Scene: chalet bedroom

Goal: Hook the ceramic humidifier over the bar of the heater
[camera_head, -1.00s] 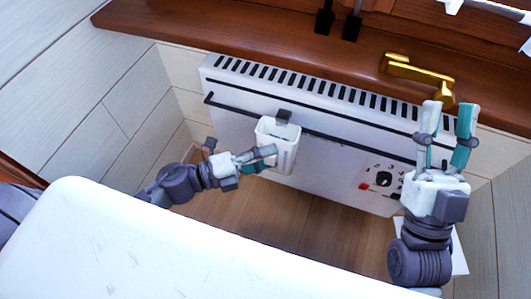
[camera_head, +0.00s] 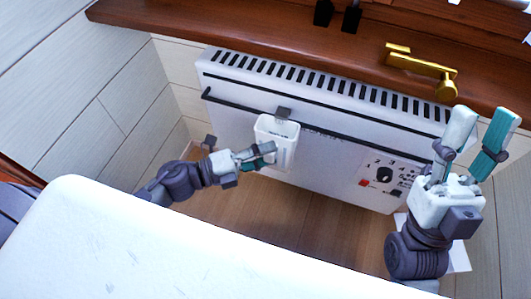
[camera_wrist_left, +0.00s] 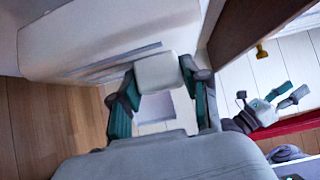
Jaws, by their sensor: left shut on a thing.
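The white ceramic humidifier (camera_head: 277,134) is upright against the front of the white heater (camera_head: 228,112), with a dark hook (camera_head: 283,113) at its top. My left gripper (camera_head: 264,156) is shut on its left side. In the left wrist view the humidifier (camera_wrist_left: 158,73) sits between both fingers. The heater's long black bar (camera_head: 345,143) runs across its front, level with the hook. I cannot tell whether the hook is over the bar or just in front of it. My right gripper (camera_head: 486,116) is open and empty, beside the heater's right end.
A wooden sill (camera_head: 230,38) with a brass handle (camera_head: 428,68) overhangs the heater at the back. A control panel with a dial (camera_head: 384,174) is on the heater's lower right. A white surface (camera_head: 110,235) fills the near left. Bare wood floor (camera_head: 265,207) lies between.

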